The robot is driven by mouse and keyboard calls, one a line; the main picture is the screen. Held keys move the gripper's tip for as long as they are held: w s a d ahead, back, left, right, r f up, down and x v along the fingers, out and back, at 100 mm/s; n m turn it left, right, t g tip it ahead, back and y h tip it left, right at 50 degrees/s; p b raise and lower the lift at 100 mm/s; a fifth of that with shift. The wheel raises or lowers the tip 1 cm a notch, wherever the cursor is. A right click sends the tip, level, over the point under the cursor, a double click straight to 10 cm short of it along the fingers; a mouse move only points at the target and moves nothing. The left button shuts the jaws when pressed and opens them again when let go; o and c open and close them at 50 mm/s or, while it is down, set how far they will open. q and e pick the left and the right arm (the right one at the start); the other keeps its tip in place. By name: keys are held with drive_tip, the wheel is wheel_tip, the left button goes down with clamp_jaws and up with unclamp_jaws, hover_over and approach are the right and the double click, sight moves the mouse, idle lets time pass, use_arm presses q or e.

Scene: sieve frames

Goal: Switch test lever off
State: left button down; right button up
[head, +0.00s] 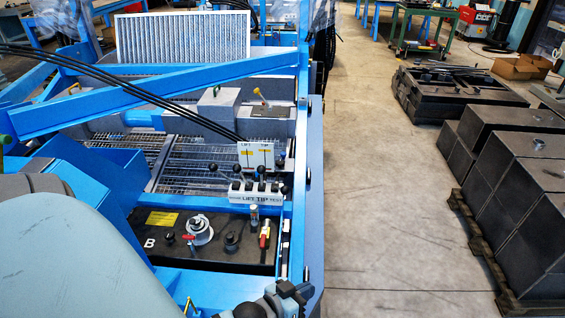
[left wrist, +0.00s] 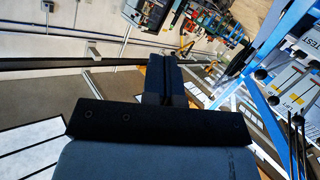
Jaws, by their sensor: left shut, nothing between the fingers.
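A white valve block (head: 240,196) with printed labels, LIFT and TIP among them, stands in the blue machine frame. Several black-knobbed levers (head: 237,169) rise from it; which one is the test lever I cannot tell. My right gripper is out of view.
A black box marked B (head: 170,258) with a grey cap and a red-handled valve (head: 265,236) lies below the levers. A blue rail (head: 313,190) runs along their right. The floor (head: 385,200) to the right is clear; black blocks (head: 525,180) stand beyond.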

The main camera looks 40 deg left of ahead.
use_arm(q)
drive_tip(key=w+a+f+n+t+y+b, duration=0.2)
drive_tip(key=w+a+f+n+y+b, duration=0.1)
drive_tip(key=a+n+b, duration=0.4)
drive_tip(key=w+a+f+n+t+y+b, duration=0.3)
drive_tip(key=a+f+n+y+b, duration=0.3)
drive_tip(key=b, duration=0.6)
drive_tip(key=w+a+f+n+t+y+b, duration=0.2)
drive_tip(key=w+a+f+n+y+b, duration=0.2)
drive_tip(key=a+n+b, duration=0.3)
drive_tip(key=w+a+y+b, duration=0.1)
drive_tip(key=a+b, duration=0.2)
drive_tip(key=shift+w+a+f+n+t, duration=0.15)
drive_tip(key=shift+a+f+n+t, duration=0.05)
drive_tip(key=shift+a+n+t, duration=0.2)
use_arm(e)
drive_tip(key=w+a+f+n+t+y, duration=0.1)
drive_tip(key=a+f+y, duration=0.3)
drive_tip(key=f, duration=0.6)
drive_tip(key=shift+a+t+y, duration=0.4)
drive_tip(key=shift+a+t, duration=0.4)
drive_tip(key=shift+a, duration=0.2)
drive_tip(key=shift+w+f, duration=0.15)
